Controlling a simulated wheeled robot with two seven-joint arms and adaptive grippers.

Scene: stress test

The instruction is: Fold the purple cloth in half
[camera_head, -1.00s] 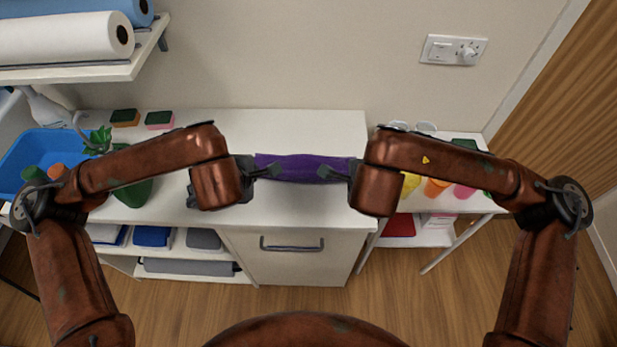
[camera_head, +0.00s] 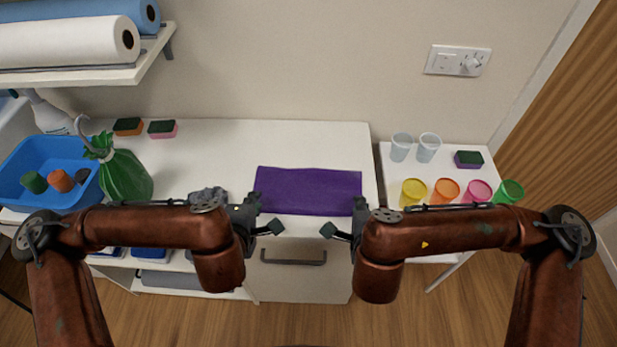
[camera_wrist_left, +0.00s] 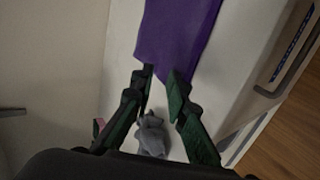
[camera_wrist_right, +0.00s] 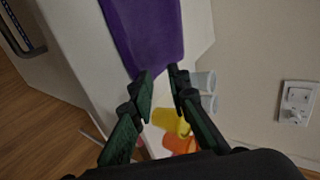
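The purple cloth (camera_head: 308,190) lies flat as a rectangle on the white counter, its front edge near the counter's front edge. I cannot tell how many layers it has. My left gripper (camera_head: 264,213) is open at the cloth's front left corner. My right gripper (camera_head: 344,216) is open at its front right corner. In the left wrist view, the cloth (camera_wrist_left: 175,35) lies beyond the spread fingers (camera_wrist_left: 158,82). In the right wrist view, the cloth (camera_wrist_right: 145,35) also lies beyond parted fingers (camera_wrist_right: 162,82). Neither gripper holds anything.
A crumpled grey cloth (camera_head: 207,194) lies left of the purple cloth. A green bag (camera_head: 125,178) and a blue bin (camera_head: 45,157) stand further left. Several coloured cups (camera_head: 446,190) stand on the right side table. The counter behind the cloth (camera_head: 290,140) is clear.

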